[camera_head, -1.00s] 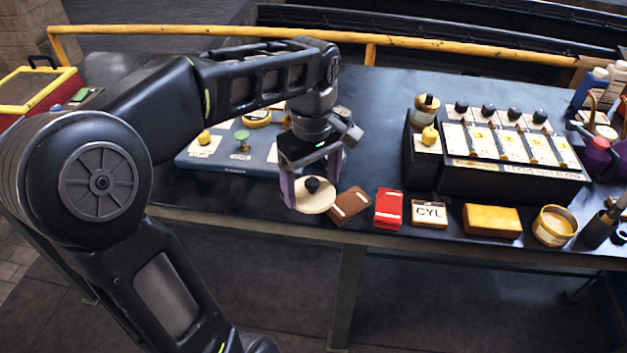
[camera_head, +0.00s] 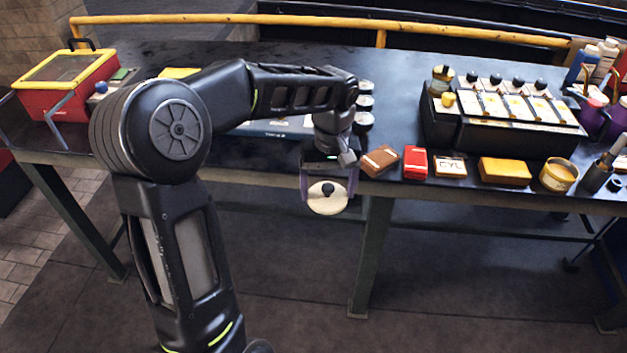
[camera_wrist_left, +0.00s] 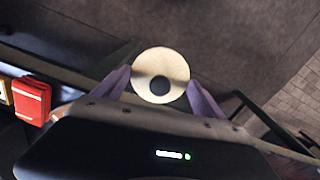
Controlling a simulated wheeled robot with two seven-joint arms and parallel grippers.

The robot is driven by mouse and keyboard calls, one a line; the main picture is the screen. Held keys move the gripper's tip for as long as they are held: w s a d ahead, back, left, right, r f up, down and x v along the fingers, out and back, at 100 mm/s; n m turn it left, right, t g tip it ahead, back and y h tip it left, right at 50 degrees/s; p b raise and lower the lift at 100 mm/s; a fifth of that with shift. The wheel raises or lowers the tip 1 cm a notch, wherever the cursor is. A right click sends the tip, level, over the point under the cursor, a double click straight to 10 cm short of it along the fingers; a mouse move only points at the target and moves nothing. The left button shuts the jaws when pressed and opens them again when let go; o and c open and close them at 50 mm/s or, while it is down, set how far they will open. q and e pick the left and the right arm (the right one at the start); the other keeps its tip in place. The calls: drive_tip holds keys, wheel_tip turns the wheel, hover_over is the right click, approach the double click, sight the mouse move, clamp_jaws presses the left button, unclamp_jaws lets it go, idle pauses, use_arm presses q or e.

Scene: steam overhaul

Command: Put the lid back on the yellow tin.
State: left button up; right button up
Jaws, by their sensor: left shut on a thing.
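My left gripper (camera_head: 329,192) is shut on a round cream lid with a black knob (camera_head: 327,205). The lid is held in front of the bench's front edge, with floor behind it in the picture. In the left wrist view the lid (camera_wrist_left: 160,62) sits between the two purple fingers of the gripper (camera_wrist_left: 160,88), its knob facing the camera. The round yellow tin (camera_head: 557,179) stands near the bench's front edge at the right, without a lid on it and with a pale label. The gripper is well to its left. My right gripper is not in view.
Along the front edge between lid and tin lie a brown pad (camera_head: 380,161), a red pack (camera_head: 415,163), a CYL card (camera_head: 450,167) and a yellow block (camera_head: 504,171). A black rack (camera_head: 500,137) stands behind. A dark cup of tools (camera_head: 597,177) stands right of the tin.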

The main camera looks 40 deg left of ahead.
use_arm(q)
drive_tip(key=d+f+m, duration=0.4)
drive_tip(key=d+f, duration=0.2)
drive_tip(key=f, duration=0.3)
drive_tip(key=w+d+f+m, duration=0.1)
drive_tip(key=d+f+m, duration=0.3)
drive_tip(key=f, duration=0.6)
drive_tip(key=d, duration=0.2)
drive_tip(key=shift+w+d, duration=0.3)
drive_tip(key=shift+d, duration=0.05)
